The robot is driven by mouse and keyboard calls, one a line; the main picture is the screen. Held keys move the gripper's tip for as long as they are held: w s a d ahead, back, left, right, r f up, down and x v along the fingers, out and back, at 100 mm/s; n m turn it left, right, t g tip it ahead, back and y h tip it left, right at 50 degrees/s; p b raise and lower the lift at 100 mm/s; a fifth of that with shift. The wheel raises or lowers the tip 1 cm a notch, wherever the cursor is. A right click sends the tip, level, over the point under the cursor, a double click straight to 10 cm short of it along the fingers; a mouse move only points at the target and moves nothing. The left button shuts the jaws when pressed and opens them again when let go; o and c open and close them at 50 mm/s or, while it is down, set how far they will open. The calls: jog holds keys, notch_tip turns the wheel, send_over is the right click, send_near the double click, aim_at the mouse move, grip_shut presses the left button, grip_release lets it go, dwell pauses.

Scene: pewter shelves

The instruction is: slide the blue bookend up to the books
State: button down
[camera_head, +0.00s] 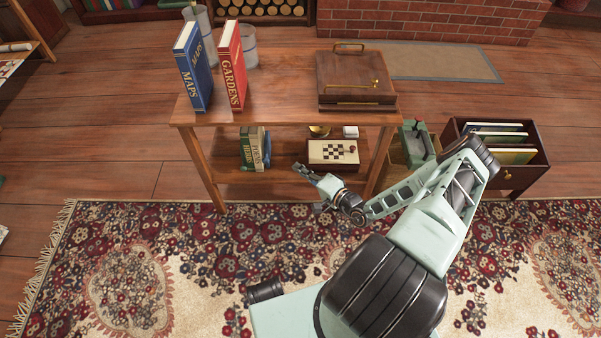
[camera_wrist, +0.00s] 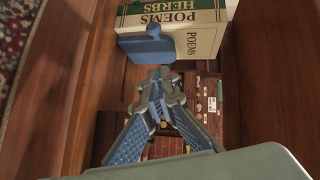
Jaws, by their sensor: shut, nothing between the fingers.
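The blue bookend (camera_head: 267,149) stands on the lower shelf (camera_head: 228,177), at the right side of the books (camera_head: 251,148). In the wrist view the bookend (camera_wrist: 146,46) stands against or very near the cream Poems book (camera_wrist: 196,40), overlapping its cover; I cannot tell whether they touch. The green Herbs book (camera_wrist: 170,5) is behind it. My gripper (camera_head: 299,168) is at the front of the lower shelf, to the right of the bookend. In the wrist view its fingers (camera_wrist: 160,88) are shut and empty, with their tips just short of the bookend.
The tabletop above holds Maps (camera_head: 194,68) and Gardens (camera_head: 231,66) books and a brown case (camera_head: 355,80).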

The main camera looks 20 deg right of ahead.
aim_at(267, 157)
jog(key=w+a+b, duration=0.1)
jog(key=w+a, duration=0.1)
jog(key=w+a+f+b, duration=0.1)
jog(key=w, duration=0.1)
jog(key=w+a+f+b, duration=0.1)
jog(key=w+a, duration=0.1)
jog(key=shift+w+a+f, duration=0.1)
jog(key=shift+w+a, duration=0.1)
jog(key=shift+a, duration=0.1)
jog(key=shift+w+a, duration=0.1)
jog(key=shift+a, duration=0.25)
jog(key=shift+a, duration=0.1)
jog(key=shift+w+a+p, duration=0.1)
jog(key=shift+a+p, duration=0.3)
jog(key=shift+p, duration=0.5)
jog(key=shift+w+a, duration=0.1)
jog(key=shift+a, duration=0.05)
jog(key=shift+f, duration=0.1)
